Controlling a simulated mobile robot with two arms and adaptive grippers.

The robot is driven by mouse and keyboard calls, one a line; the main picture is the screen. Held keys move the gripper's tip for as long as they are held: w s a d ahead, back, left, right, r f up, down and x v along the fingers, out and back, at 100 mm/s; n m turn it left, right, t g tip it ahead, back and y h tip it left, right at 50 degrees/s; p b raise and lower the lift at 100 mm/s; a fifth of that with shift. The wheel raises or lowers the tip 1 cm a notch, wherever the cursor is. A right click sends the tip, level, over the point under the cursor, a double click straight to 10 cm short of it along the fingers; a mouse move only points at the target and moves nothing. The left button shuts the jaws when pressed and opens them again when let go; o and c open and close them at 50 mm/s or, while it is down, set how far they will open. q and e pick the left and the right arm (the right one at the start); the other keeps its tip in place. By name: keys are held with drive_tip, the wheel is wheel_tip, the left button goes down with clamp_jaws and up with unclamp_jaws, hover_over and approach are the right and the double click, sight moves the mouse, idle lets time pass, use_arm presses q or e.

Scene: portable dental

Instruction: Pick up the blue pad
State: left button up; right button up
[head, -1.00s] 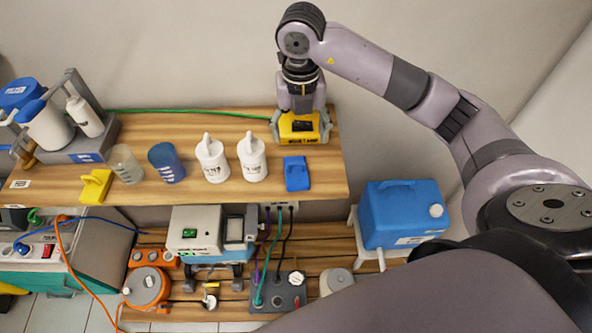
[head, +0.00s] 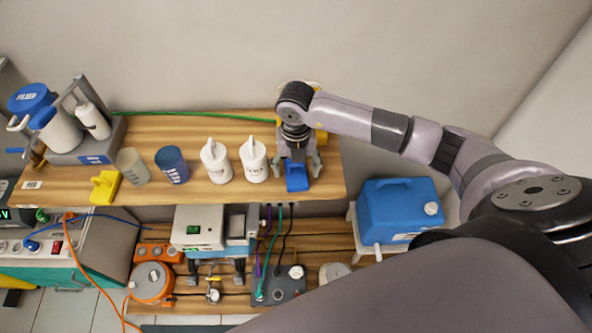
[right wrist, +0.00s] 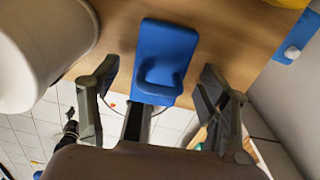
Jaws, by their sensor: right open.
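The blue pad (head: 297,178) lies near the front right edge of the wooden upper shelf, and its handle shows in the right wrist view (right wrist: 163,50). My right gripper (head: 299,168) is over the pad, with its fingers apart on either side. In the right wrist view my right gripper (right wrist: 165,92) is open and empty, with the pad between and beyond its fingers. Whether the fingers touch the pad cannot be told. My left gripper is not in view.
White bottles (head: 254,160) stand just left of the pad, one close to the gripper. A blue cup (head: 172,165) and a yellow pad (head: 104,187) are farther left. A yellow block is partly hidden behind my right gripper. A blue jug (head: 398,212) stands below right.

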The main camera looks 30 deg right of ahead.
drive_tip(key=shift+c, duration=0.2)
drive_tip(key=c, duration=1)
drive_tip(key=shift+r, duration=0.1)
